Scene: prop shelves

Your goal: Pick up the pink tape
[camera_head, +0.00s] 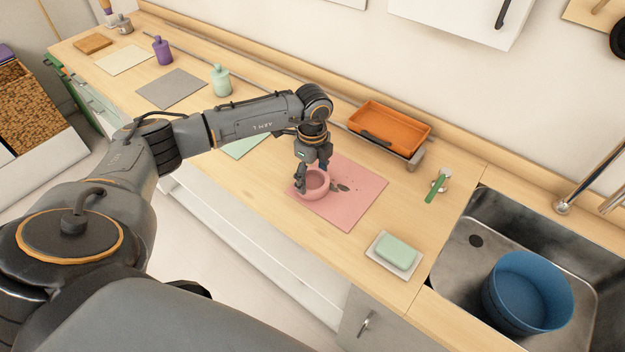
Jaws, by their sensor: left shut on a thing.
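The pink tape (314,192) is a thick round pink ring over the left part of a pink mat (352,207) on the wooden counter. My left gripper (312,182) reaches down from above and is shut on the tape, with its fingers at the ring's rim. The gripper hides part of the tape. I cannot tell whether the tape touches the mat or is slightly raised. My right gripper is not in view.
Behind the mat is an orange tray (390,125). A soap-like green block on a white dish (395,252), a green-handled tool (436,188) and a sink (468,262) with a blue tub (527,293) lie to the right. Bottles and mats stand left.

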